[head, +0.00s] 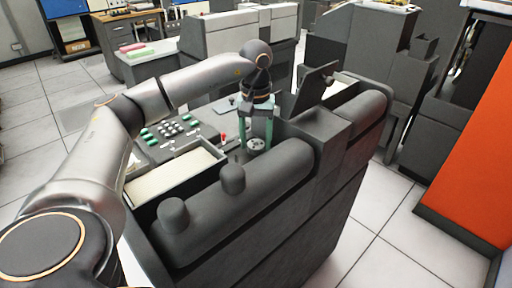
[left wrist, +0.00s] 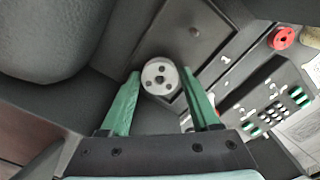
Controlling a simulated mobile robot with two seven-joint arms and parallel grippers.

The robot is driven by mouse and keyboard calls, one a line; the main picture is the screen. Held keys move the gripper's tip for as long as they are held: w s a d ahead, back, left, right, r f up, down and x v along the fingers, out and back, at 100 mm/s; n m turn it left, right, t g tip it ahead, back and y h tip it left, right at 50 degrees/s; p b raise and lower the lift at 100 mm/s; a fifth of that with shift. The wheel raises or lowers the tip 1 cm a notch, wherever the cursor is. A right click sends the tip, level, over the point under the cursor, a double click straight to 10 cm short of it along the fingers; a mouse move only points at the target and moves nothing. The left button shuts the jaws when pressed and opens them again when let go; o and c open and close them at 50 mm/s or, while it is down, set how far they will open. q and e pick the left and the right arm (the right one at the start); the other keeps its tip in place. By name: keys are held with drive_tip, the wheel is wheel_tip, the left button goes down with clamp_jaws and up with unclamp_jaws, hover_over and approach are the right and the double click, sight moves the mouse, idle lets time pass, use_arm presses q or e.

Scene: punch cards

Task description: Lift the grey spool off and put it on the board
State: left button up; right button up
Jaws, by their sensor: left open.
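The grey spool (head: 256,146) is a light round disc with small dark holes, on the dark top of the machine. In the left wrist view the spool (left wrist: 160,76) shows face-on, between the tips of the green fingers. My left gripper (head: 256,138) points down over it, open, with one finger on each side. I cannot tell whether the fingers touch it. A flat dark panel (left wrist: 205,30) lies beside the spool; I cannot tell whether it is the board. My right gripper is not in view.
A red knob or spool (left wrist: 283,38) and a panel with green keys (head: 180,127) are nearby. A tray with a pale inside (head: 170,178) lies at the left. A rounded dark housing (head: 255,195) with two knobs rises in front. An upright plate (head: 312,88) stands at the right.

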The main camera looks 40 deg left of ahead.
use_arm(q)
drive_tip(key=c, duration=0.8)
drive_tip(key=shift+c, duration=0.9)
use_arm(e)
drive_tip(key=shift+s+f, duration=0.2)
use_arm(q)
drive_tip(key=shift+r, duration=0.2)
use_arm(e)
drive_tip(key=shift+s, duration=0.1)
use_arm(q)
wheel_tip(320, 180, up, 14)
drive_tip(key=p, duration=0.6)
drive_tip(key=shift+f, duration=0.15)
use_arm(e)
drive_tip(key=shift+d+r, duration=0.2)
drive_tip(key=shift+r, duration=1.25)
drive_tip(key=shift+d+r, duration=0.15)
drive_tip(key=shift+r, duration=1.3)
